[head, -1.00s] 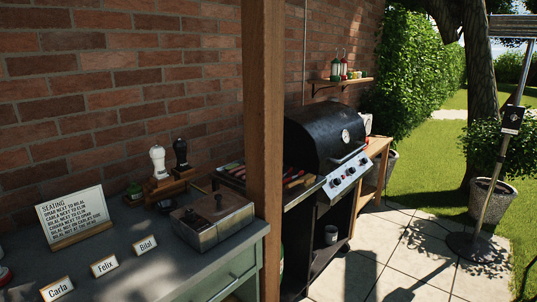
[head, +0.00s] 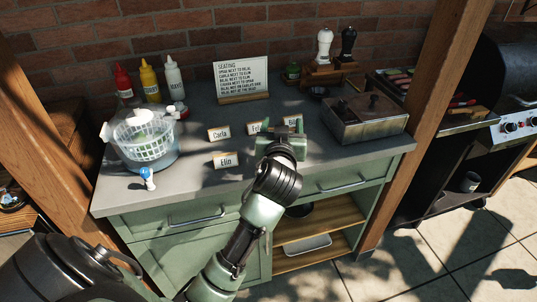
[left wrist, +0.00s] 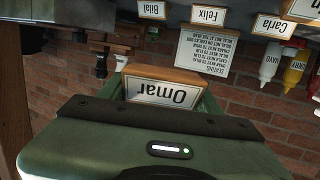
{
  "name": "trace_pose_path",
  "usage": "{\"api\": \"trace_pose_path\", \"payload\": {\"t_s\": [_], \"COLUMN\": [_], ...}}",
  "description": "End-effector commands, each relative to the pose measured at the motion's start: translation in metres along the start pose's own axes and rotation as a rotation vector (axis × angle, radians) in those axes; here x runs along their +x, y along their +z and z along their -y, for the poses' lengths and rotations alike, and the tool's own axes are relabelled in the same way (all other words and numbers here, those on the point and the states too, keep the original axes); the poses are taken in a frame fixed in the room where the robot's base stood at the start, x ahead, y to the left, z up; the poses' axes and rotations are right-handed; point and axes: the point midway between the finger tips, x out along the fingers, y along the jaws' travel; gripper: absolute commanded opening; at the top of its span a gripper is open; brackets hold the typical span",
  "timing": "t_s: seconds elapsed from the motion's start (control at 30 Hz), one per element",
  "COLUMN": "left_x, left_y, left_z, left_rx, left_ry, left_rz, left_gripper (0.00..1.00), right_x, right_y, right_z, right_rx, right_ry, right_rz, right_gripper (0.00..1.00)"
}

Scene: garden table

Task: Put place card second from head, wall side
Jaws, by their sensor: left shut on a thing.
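My left gripper (head: 284,132) is over the front part of the grey cabinet top. In the left wrist view it is shut on a wood-backed place card reading "Omar" (left wrist: 163,93), seen upside down. The gripper and arm hide this card in the head view. Other place cards stand on the cabinet top: Carla (head: 219,134), Felix (head: 254,128), Bilal (head: 291,122) partly behind the gripper, and Elin (head: 226,160) nearer the front. A seating sign (head: 241,78) leans behind them; its small text is hard to read. My right gripper is not in view.
On the grey cabinet top (head: 185,192) stand a salad spinner (head: 145,140), sauce bottles (head: 149,80), a metal box (head: 366,116) and pepper mills (head: 347,45). A wooden post (head: 418,100) rises at the right, with a grill (head: 508,80) beyond. No dining table shows.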

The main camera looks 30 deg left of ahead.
Motion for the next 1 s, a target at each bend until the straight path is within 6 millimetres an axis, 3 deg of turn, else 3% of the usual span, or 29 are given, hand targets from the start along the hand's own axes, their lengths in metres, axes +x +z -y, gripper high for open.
{"api": "trace_pose_path", "payload": {"t_s": [0.03,0.2,0.43,0.83,1.0], "left_x": [0.013,0.041,0.052,0.053,0.058], "left_y": [-0.019,-0.062,-0.091,-0.091,-0.061], "left_z": [0.006,0.031,0.049,0.051,0.051], "left_rx": [-0.012,-0.038,-0.052,-0.052,-0.045], "left_ry": [-0.055,-0.228,-0.346,-0.357,-0.357], "left_rz": [-0.008,-0.005,-0.001,0.0,0.004], "left_gripper": [0.24,0.24,0.24,0.24,0.24], "right_x": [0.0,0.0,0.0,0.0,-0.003], "right_y": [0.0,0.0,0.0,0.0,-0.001], "right_z": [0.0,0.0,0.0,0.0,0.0], "right_rx": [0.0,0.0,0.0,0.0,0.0], "right_ry": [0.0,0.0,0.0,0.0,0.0], "right_rz": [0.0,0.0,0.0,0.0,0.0], "right_gripper": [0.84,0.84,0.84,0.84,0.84]}}
